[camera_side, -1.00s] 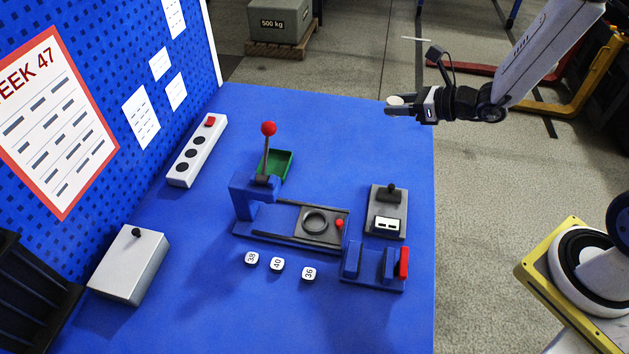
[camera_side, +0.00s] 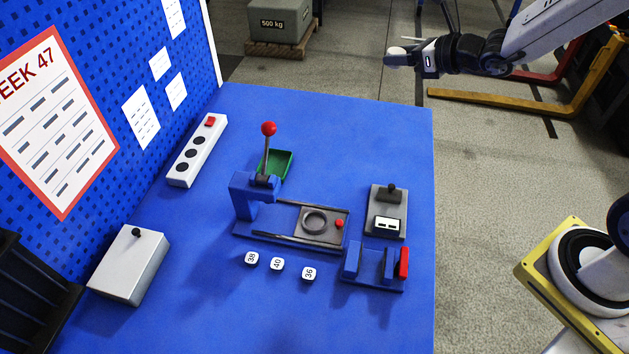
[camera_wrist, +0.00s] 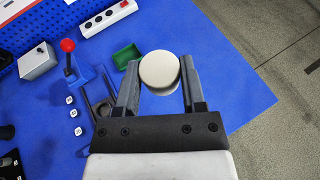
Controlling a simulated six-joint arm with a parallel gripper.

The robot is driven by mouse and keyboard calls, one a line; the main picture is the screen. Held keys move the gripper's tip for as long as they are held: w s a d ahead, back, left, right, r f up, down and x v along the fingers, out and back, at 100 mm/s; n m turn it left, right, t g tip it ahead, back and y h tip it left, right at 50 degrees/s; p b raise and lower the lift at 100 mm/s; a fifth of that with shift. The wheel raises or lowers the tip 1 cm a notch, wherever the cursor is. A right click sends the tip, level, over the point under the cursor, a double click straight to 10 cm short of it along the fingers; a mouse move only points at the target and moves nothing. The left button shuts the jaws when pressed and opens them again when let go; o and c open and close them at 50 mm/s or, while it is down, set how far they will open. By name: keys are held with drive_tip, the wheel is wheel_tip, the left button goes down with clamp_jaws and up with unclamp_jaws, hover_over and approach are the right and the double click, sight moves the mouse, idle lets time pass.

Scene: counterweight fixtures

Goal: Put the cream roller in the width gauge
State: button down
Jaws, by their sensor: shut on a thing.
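My gripper (camera_side: 400,58) is shut on the cream roller (camera_wrist: 160,68), a pale round piece seen end-on between the two fingers in the wrist view. In the side view the roller (camera_side: 397,50) is small and partly hidden by the fingers.
A lever press with a red knob (camera_side: 268,129) and a ringed slide plate stands mid-table. The table's far right is clear.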

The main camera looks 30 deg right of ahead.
drive_tip(key=shift+r, duration=0.2)
drive_tip(key=shift+f, duration=0.15)
drive_tip(key=s+a+f+n+g+y, duration=0.2)
drive_tip(key=s+f, duration=0.4)
drive_tip(key=f, duration=0.3)
drive_tip(key=s+a+f+n+g+y, duration=0.2)
drive_tip(key=s+a+f+n+y, duration=0.2)
drive_tip(key=f, duration=0.6)
drive_tip(key=shift+s+f+n, duration=0.25)
drive_tip(key=shift+s+n, duration=0.05)
drive_tip(key=shift+s, duration=0.75)
hover_over(391, 214)
drive_tip(key=shift+f, duration=2.2)
drive_tip(key=shift+f, duration=0.1)
drive_tip(key=shift+f, duration=1.7)
